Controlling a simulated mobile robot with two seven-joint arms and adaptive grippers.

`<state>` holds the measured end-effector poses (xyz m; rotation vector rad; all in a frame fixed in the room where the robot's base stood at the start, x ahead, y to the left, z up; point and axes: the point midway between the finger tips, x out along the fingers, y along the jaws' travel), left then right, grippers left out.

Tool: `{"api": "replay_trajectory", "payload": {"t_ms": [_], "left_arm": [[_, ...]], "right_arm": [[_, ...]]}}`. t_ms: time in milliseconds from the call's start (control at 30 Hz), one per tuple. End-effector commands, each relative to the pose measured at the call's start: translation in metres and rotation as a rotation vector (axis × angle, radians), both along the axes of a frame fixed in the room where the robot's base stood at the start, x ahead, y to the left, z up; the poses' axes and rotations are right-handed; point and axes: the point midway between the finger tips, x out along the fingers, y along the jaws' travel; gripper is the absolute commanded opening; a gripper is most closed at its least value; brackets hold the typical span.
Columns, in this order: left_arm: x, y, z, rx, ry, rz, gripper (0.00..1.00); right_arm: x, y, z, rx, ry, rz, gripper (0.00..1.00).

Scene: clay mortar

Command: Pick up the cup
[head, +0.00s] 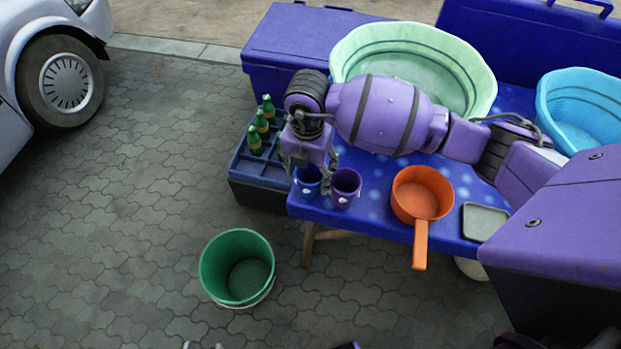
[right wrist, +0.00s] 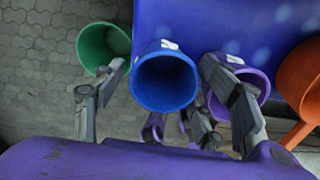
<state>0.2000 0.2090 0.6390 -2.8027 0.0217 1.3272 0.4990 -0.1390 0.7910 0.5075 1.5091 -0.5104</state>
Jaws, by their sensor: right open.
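A blue cup (head: 309,181) stands upright near the left end of the blue table, with a purple cup (head: 345,188) just to its right. My right gripper (head: 306,168) is directly above the blue cup and hides part of it. In the right wrist view my right gripper (right wrist: 164,68) is open, and the blue cup (right wrist: 165,82) shows between its fingers, mouth toward the camera. The right-hand finger overlaps the purple cup (right wrist: 247,80). I cannot tell whether the fingers touch either cup.
An orange pan (head: 421,193) and a grey tray (head: 484,222) lie right of the cups. A green basin (head: 480,75) and a blue basin (head: 580,110) stand behind. Green bottles (head: 254,140) stand in a crate at left. A green bucket (head: 237,266) is on the pavement.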

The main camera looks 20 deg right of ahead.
Motion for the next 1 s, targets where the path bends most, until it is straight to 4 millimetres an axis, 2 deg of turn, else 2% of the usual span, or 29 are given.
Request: {"api": "replay_trajectory", "payload": {"t_ms": [167, 400, 700, 767, 1000], "left_arm": [[-0.002, 0.0, 0.0, -0.001, 0.003, 0.001, 0.4], [-0.004, 0.0, -0.001, -0.002, 0.006, 0.003, 0.4], [-0.004, -0.001, -0.001, -0.002, 0.006, 0.003, 0.4], [-0.004, -0.001, -0.001, -0.003, 0.006, 0.003, 0.4], [-0.001, -0.002, 0.0, -0.003, 0.001, 0.001, 0.4]], "right_arm": [[-0.001, 0.0, -0.014, 0.001, 0.002, 0.001, 0.65], [-0.002, 0.0, -0.05, 0.001, 0.003, 0.001, 0.65], [-0.001, 0.0, -0.056, 0.001, -0.001, 0.002, 0.65], [-0.001, 0.0, -0.056, 0.001, -0.001, 0.002, 0.6], [-0.001, 0.0, -0.056, 0.001, -0.001, 0.002, 0.29]]}}
